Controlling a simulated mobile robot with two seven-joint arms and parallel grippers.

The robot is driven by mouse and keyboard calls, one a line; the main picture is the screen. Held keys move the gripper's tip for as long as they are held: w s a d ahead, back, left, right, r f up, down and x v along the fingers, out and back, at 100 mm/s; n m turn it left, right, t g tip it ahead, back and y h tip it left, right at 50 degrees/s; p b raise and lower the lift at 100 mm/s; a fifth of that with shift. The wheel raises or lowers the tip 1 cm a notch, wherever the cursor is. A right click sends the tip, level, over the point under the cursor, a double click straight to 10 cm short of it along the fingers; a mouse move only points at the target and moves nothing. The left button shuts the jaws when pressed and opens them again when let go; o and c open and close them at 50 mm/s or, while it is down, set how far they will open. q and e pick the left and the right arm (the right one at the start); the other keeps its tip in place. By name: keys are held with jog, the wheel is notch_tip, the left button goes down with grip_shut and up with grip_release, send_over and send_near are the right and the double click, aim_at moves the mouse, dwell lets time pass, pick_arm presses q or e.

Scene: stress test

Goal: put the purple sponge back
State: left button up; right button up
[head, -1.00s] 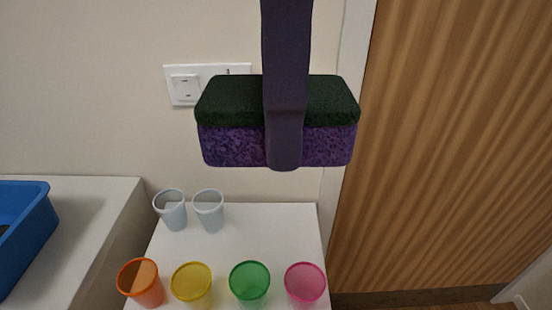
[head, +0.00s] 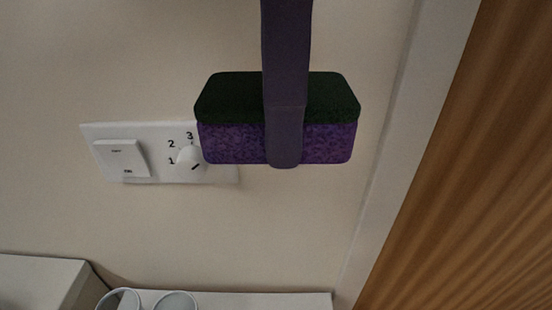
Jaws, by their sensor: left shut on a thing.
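The purple sponge (head: 230,143) has a dark green scouring layer on top. It hangs in the upper middle of the head view, in front of the wall. My left gripper (head: 285,150) comes down from the top edge and is shut on the sponge. One finger crosses the sponge's near face; the other finger is hidden behind it. My right gripper is not in view.
A white wall plate (head: 160,176) with a switch and a numbered knob is on the wall, partly behind the sponge. Two pale cups (head: 175,303) stand on a white surface (head: 270,300) at the bottom. A pale counter (head: 40,280) is at lower left. A wooden panel (head: 470,190) fills the right.

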pick_arm(q)
jog(key=f+b, duration=0.2)
jog(key=f, duration=0.1)
jog(key=f+b, duration=0.1)
jog(key=shift+s+f, duration=0.2)
jog(key=shift+s, duration=0.1)
notch_tip(320, 180, down, 35)
jog(key=b, duration=2.1)
jog(key=shift+f+b, duration=0.1)
jog(key=shift+b, duration=0.3)
jog(key=shift+f, duration=0.35)
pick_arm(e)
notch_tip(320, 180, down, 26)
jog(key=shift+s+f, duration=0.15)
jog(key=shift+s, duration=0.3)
pick_arm(q)
jog(key=o, duration=1.2)
notch_tip(320, 180, up, 12)
jog(key=p, duration=0.3)
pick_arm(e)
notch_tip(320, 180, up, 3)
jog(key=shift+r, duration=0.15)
